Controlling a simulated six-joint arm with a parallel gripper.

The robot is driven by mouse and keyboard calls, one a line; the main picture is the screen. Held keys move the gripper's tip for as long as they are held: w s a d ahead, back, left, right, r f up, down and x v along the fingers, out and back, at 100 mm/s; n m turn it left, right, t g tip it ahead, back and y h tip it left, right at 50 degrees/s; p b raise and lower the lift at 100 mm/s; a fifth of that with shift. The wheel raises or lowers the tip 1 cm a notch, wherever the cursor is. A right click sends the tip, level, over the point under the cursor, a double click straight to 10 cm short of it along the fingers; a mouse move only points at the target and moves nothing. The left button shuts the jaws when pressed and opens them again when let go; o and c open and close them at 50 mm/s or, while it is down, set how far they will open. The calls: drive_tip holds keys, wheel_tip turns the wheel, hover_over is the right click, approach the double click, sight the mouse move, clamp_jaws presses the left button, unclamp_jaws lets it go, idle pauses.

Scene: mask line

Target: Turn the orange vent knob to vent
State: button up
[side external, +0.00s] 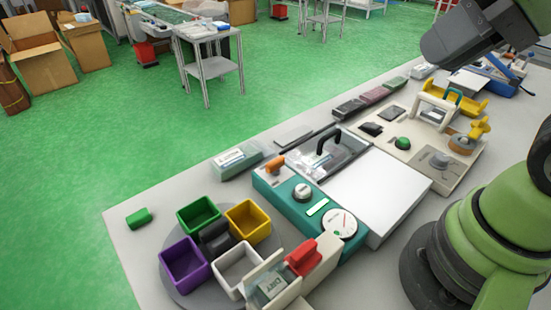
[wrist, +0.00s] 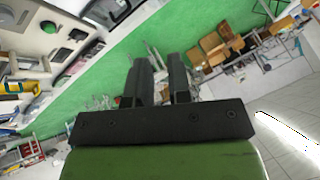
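The orange knob (side external: 275,165) stands at the far left corner of the teal unit (side external: 268,187), which also carries a white-topped dial and a round gauge. In the side external view, a dark end part of my arm is at the upper right, well away from the knob, and I cannot make out the fingers there. In the wrist view, my gripper (wrist: 160,80) has its two black fingers apart with background showing between them. It is open and empty. I cannot make out the orange knob in the wrist view.
A clear-lidded box with a black handle (side external: 328,143) and a white panel (side external: 375,196) adjoin the teal unit. Coloured bins (side external: 198,215) and a red-handled device (side external: 302,258) stand in front. A beige panel (side external: 405,150) with knobs lies to the right.

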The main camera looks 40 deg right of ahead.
drive_tip(key=o, duration=0.3)
drive_tip(key=shift+w, duration=0.35)
drive_tip(key=m+g+y, duration=0.3)
drive_tip(key=m+g, duration=0.4)
drive_tip(key=m, duration=0.7)
hover_over(275, 160)
drive_tip(key=d, duration=0.4)
wheel_tip(275, 160, down, 16)
drive_tip(key=f, duration=0.1)
drive_tip(key=shift+h, duration=0.3)
drive_tip(key=x, duration=0.8)
drive_tip(key=shift+a+f, duration=0.3)
drive_tip(key=shift+a, duration=0.05)
clamp_jaws()
